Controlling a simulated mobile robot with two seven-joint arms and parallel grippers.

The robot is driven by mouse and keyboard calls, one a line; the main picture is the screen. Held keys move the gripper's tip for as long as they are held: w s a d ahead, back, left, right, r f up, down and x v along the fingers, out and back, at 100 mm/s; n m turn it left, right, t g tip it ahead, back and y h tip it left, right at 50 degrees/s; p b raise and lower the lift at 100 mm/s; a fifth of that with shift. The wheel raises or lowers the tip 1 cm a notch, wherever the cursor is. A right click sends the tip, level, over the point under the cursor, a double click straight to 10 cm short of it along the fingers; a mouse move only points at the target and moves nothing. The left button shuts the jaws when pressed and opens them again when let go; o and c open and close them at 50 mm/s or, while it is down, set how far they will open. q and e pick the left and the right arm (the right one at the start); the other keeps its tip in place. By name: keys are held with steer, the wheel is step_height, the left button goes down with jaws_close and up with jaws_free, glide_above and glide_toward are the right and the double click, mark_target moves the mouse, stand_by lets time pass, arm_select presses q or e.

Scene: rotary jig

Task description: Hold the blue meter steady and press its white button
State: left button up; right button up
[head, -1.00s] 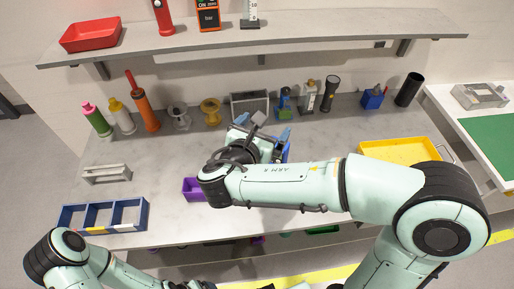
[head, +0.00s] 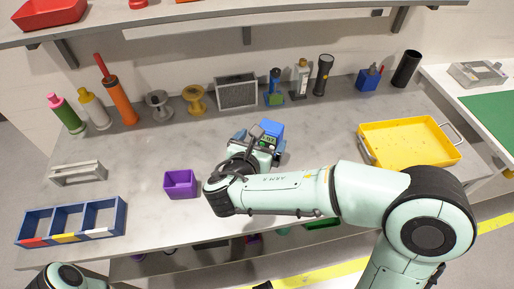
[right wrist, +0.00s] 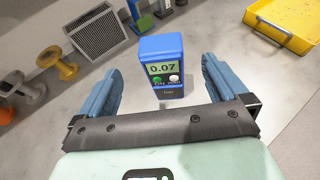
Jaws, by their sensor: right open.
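The blue meter (right wrist: 163,48) stands upright on the grey bench in the right wrist view, its display reading 0.07. Below the display are a green button (right wrist: 157,79) and a white button (right wrist: 173,78). In the head view the meter (head: 271,129) is partly hidden behind my right gripper (head: 262,146). In the right wrist view my right gripper (right wrist: 161,78) is open, with one blue finger on each side of the meter and visible gaps between. My left gripper is not in view; only part of the left arm shows at bottom left.
A purple bin (head: 180,184) and a blue divided tray (head: 70,222) stand to the left. A yellow tray (head: 410,143) lies to the right. A grey speaker-like box (head: 237,92), spools, bottles and a flashlight (head: 323,75) line the back. Bare bench lies between.

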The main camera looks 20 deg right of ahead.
mark_target(272, 127)
steer(key=x, duration=1)
steer(key=shift+r, duration=0.1)
steer(key=c, duration=1.2)
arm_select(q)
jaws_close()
arm_select(e)
steer(key=shift+o, duration=0.2)
